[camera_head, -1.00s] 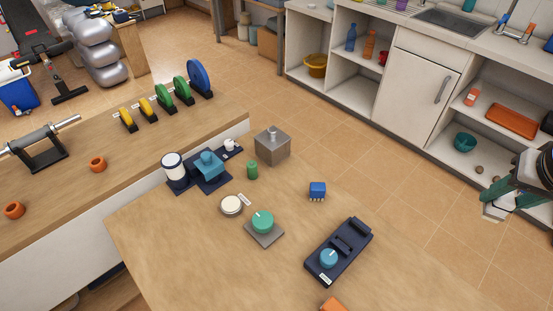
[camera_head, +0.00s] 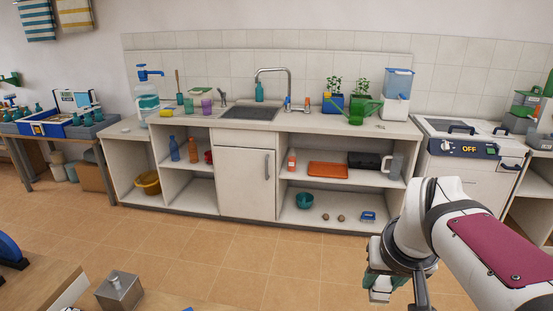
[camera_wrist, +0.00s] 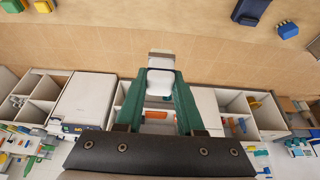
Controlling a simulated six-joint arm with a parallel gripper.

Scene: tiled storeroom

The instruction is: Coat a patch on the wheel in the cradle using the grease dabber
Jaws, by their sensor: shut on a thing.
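My gripper (camera_head: 382,284) is at the lower right of the head view, out over the tiled floor in front of the counter. In the wrist view my gripper (camera_wrist: 160,92) has its green fingers shut on a white, round-edged piece (camera_wrist: 160,82) with a flat pale end, which looks like the grease dabber. Its pale end also shows below the fingers in the head view (camera_head: 380,296). It touches nothing else that I can see. A blue wheel (camera_head: 10,252) is cut off at the left edge of the head view. I cannot make out a cradle with a wheel now.
A dark blue device (camera_wrist: 250,10) and a small blue block (camera_wrist: 287,29) lie at the top of the wrist view. The white sink counter (camera_head: 215,124) runs behind; open floor lies between.

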